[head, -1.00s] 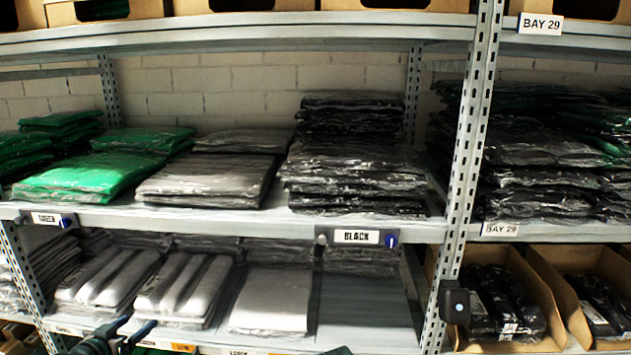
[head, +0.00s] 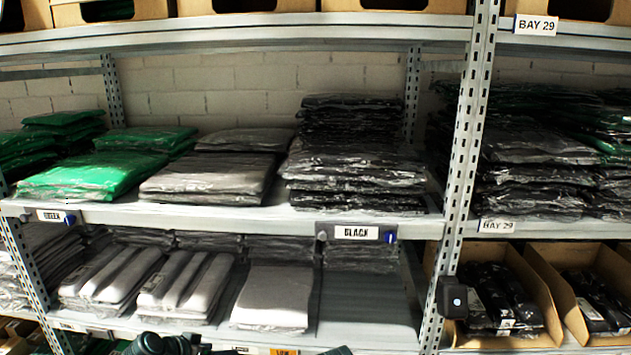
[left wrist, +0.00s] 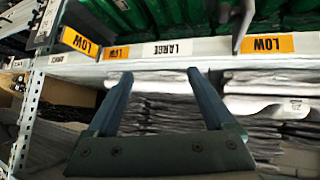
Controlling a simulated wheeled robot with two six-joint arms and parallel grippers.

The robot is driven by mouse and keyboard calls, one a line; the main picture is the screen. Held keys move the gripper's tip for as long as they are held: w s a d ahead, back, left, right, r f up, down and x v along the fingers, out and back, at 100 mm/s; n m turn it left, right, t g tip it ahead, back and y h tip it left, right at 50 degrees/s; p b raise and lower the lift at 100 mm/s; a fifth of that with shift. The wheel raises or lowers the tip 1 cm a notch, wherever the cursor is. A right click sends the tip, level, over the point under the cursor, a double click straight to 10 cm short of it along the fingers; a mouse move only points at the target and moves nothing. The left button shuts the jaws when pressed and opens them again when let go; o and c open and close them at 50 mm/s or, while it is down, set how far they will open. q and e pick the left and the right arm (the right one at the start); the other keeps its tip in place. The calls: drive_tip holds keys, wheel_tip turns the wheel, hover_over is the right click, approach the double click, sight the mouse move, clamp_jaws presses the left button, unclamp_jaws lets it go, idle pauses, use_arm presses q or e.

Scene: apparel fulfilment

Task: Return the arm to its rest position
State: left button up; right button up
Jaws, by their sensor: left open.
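My left gripper (left wrist: 160,73) is open and empty in the left wrist view, with its two fingers spread below a shelf edge. No garment lies between the fingers. In the head view only a dark green part of my left arm shows at the bottom edge, and its fingertips cannot be made out. My right gripper is not in view.
The shelf edge (left wrist: 215,47) with LOW and LARGE labels is close above my left fingers. Bagged green garments (head: 95,176), grey garments (head: 207,177) and a black stack (head: 352,160) fill the middle shelf. A perforated upright (head: 462,165) stands right, beside cardboard boxes (head: 545,295).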

use_arm(q)
drive_tip(key=s+d+f+g+y, duration=0.3)
drive_tip(key=s+d+g, duration=0.1)
drive_tip(key=s+d, duration=0.4)
drive_tip(key=s+d+f+g+y, duration=0.3)
drive_tip(key=s+d+f+g, duration=0.1)
drive_tip(key=s+d, duration=0.4)
drive_tip(key=shift+d+m+g, duration=0.3)
drive_tip(key=shift+d+g, duration=0.1)
drive_tip(key=shift+d, duration=0.85)
